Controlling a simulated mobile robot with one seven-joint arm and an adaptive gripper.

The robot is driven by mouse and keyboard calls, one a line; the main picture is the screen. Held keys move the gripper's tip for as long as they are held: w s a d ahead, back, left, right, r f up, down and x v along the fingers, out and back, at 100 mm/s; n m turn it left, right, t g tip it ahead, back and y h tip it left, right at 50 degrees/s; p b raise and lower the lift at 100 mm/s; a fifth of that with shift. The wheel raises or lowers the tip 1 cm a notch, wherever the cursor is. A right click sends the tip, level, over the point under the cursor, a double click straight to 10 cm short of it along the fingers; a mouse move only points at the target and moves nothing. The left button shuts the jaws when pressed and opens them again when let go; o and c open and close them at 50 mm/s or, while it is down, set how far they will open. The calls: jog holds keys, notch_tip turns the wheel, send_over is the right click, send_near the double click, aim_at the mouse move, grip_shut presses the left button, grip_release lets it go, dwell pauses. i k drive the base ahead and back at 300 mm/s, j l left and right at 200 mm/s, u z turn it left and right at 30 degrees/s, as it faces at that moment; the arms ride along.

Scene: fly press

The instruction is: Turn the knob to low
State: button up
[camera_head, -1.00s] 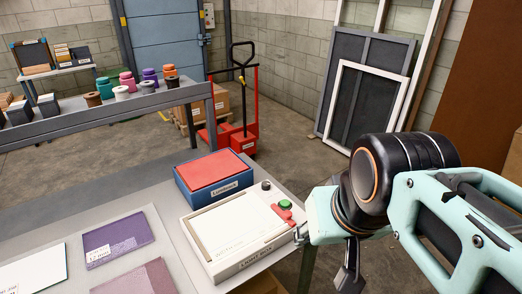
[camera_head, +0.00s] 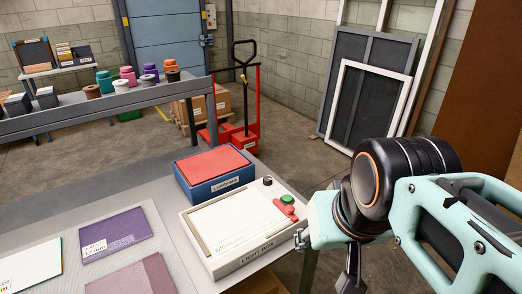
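The light box (camera_head: 232,262) is a white, labelled box on the grey table, with a pale flat panel on top. At its back right corner are a small black knob (camera_head: 267,181), a round green part (camera_head: 286,199) and a red part (camera_head: 285,210). I cannot read any setting on the knob. My arm is at the right. Its mint-green end section is close to the box's right side; I cannot tell if they touch. My gripper (camera_head: 349,274) seems to be the dark part hanging below, cut off by the frame's bottom edge. Its fingers are not clear.
A blue box with a red lid (camera_head: 213,167) stands right behind the light box. Purple (camera_head: 114,232) and mauve (camera_head: 133,279) flat pieces lie to the left. A shelf with several spools (camera_head: 92,91) is behind. Open floor lies beyond the table, near a red pallet jack (camera_head: 240,140).

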aim_at(268, 181)
jog(key=i+z, duration=0.2)
jog(key=z, duration=0.15)
jog(key=i+z, duration=0.45)
jog(key=z, duration=0.25)
jog(key=k+l, duration=0.25)
jog(key=i+j, duration=0.3)
